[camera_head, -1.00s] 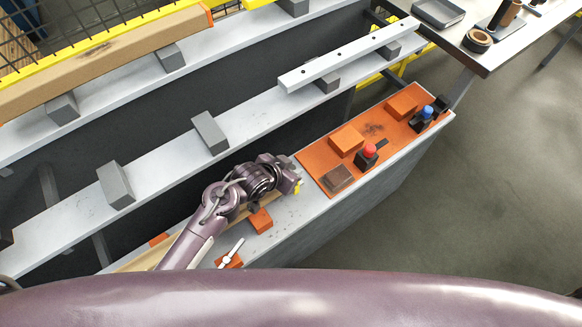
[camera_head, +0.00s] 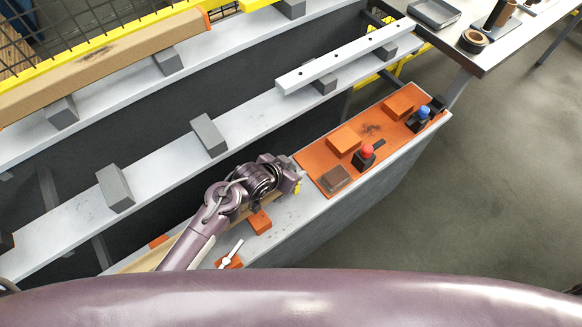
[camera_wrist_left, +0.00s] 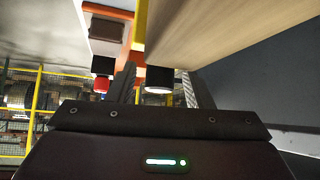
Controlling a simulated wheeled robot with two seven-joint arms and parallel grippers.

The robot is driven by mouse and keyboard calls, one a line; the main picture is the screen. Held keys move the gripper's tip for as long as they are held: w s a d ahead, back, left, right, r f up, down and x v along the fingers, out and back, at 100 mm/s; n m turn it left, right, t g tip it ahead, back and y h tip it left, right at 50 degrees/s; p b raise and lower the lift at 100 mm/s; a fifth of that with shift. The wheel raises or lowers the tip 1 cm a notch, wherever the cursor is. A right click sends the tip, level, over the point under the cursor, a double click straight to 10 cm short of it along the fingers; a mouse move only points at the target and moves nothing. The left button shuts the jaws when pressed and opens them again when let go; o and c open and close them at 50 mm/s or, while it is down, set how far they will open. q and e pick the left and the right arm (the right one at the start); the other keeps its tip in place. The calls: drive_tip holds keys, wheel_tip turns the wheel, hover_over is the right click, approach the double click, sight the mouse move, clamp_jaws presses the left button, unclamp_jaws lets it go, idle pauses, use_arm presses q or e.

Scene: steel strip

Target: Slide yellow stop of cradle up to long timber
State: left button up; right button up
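The yellow stop (camera_head: 298,188) shows as a small yellow patch beside my left gripper (camera_head: 292,180) in the head view. In the left wrist view the yellow stop (camera_wrist_left: 140,24) is an upright strip next to the pale end of the long timber (camera_wrist_left: 225,30); any gap is hard to judge. A dark knob with a white end (camera_wrist_left: 158,82) sits between the two fingers of my left gripper (camera_wrist_left: 158,88), with space seen at both sides. The long timber (camera_head: 147,260) runs under my arm, mostly hidden. Orange cradle blocks (camera_head: 260,222) show near it. My right gripper is not in view.
An orange board (camera_head: 320,172) with a red button (camera_head: 367,151), a blue button (camera_head: 424,112) and blocks lies to the right on the bench. A white handle (camera_head: 233,252) stands by the near orange block. Grey blocks (camera_head: 209,136) stand on the rail behind.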

use_arm(q)
drive_tip(key=shift+s, duration=0.1)
drive_tip(key=v, duration=0.7)
drive_tip(key=shift+s+a+r, duration=0.1)
drive_tip(key=shift+a+r, duration=0.1)
drive_tip(key=shift+r, duration=0.05)
